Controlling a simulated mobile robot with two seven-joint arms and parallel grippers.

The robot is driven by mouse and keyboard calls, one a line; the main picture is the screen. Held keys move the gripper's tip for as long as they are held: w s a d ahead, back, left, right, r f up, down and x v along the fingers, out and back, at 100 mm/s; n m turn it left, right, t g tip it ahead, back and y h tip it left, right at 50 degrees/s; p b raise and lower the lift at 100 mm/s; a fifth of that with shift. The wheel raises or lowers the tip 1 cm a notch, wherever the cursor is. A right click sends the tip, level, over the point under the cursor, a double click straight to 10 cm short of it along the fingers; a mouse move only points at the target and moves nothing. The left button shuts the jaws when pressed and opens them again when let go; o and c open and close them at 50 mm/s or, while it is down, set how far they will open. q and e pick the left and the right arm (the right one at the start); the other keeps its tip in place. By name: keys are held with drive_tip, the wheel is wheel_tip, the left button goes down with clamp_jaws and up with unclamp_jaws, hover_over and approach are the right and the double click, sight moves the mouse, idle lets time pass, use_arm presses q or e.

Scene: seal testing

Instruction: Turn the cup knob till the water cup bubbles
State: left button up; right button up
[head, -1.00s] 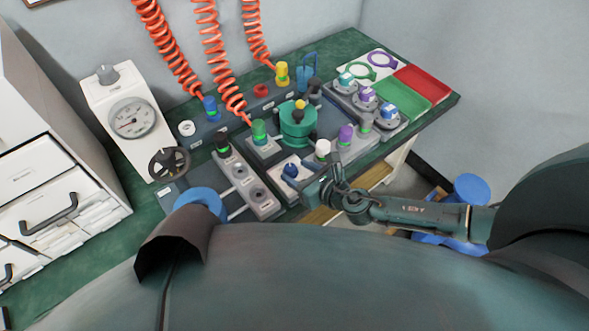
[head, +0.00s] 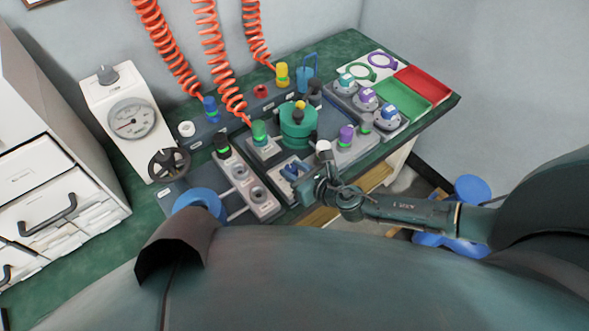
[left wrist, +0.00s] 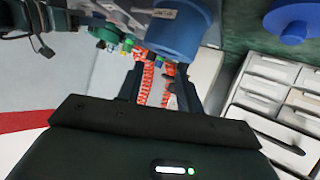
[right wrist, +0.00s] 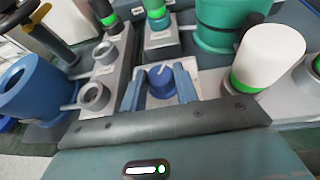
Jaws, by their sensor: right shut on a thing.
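A blue knob (right wrist: 160,80) with a white pointer line sits on a light plate; it also shows in the head view (head: 294,171). My right gripper (right wrist: 160,90) is shut on this knob, one finger on each side. In the head view the gripper hides part of the plate. A large blue cup-like cylinder (head: 199,199) stands at the bench's front left and shows in the right wrist view (right wrist: 30,88). I cannot tell whether it holds water or bubbles. My left gripper (left wrist: 168,85) is open and empty in the left wrist view.
A white knob with a green band (right wrist: 268,58) stands close right of my right gripper. A teal pot (head: 298,125) is behind it. Orange coiled hoses (head: 215,60) hang over the bench. A gauge (head: 132,118) and black handwheel (head: 168,164) are at left.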

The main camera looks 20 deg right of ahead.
use_arm(q)
drive_tip(key=shift+r, duration=0.1)
use_arm(e)
drive_tip(key=shift+c, duration=0.4)
